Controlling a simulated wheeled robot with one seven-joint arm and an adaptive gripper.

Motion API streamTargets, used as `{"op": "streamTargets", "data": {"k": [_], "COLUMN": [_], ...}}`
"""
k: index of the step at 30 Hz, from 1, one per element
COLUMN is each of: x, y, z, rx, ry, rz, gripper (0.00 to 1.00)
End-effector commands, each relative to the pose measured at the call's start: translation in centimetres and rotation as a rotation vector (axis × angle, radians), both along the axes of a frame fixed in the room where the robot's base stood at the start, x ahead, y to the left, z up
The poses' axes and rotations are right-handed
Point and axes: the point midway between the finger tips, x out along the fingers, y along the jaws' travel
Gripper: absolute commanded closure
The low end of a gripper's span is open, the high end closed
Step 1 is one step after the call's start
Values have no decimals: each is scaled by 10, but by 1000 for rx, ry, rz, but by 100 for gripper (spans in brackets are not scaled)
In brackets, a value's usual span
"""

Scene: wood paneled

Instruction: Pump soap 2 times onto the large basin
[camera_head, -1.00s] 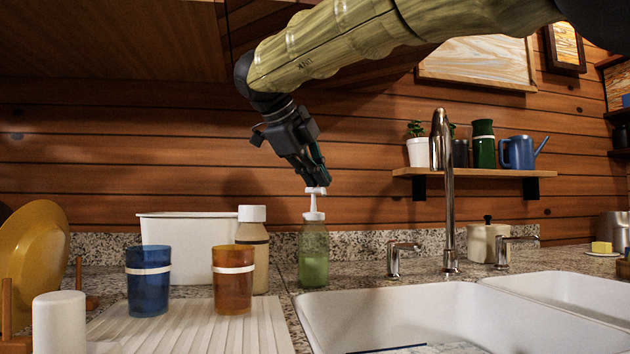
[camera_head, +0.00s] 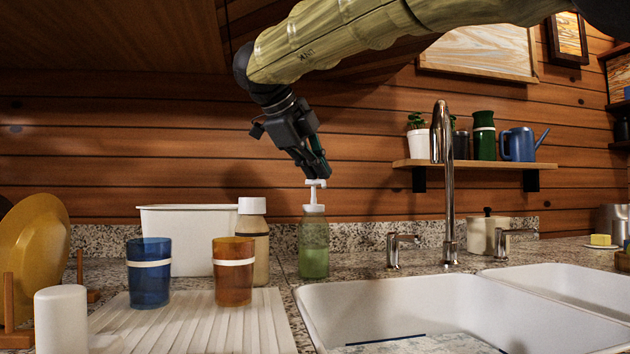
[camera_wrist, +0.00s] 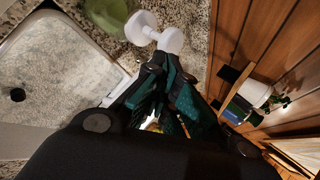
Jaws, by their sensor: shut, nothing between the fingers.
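A green soap bottle (camera_head: 314,250) with a white pump head (camera_head: 316,184) stands upright on the counter, left of the large basin (camera_head: 400,300). My gripper (camera_head: 320,174) is shut and empty, pointing down just above the pump head. Whether the fingertips touch the pump head I cannot tell. In the wrist view the pump head (camera_wrist: 168,38) lies just beyond the fingertips (camera_wrist: 178,80), with the green bottle (camera_wrist: 106,12) behind it.
A tan bottle (camera_head: 252,235) stands close left of the soap. A blue cup (camera_head: 148,285) and an amber cup (camera_head: 233,283) stand on a ribbed drying mat (camera_head: 190,325). A tall faucet (camera_head: 448,200) rises to the right. A patterned flat item (camera_head: 430,345) lies in the large basin.

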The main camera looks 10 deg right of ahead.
Motion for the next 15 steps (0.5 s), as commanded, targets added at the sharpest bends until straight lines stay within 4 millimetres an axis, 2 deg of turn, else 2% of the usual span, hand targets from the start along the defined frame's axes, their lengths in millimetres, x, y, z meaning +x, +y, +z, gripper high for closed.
{"op": "streamTargets", "data": {"k": [15], "x": [0], "y": [0], "z": [-13], "rx": [1], "ry": [1], "rz": [1], "gripper": [100]}}
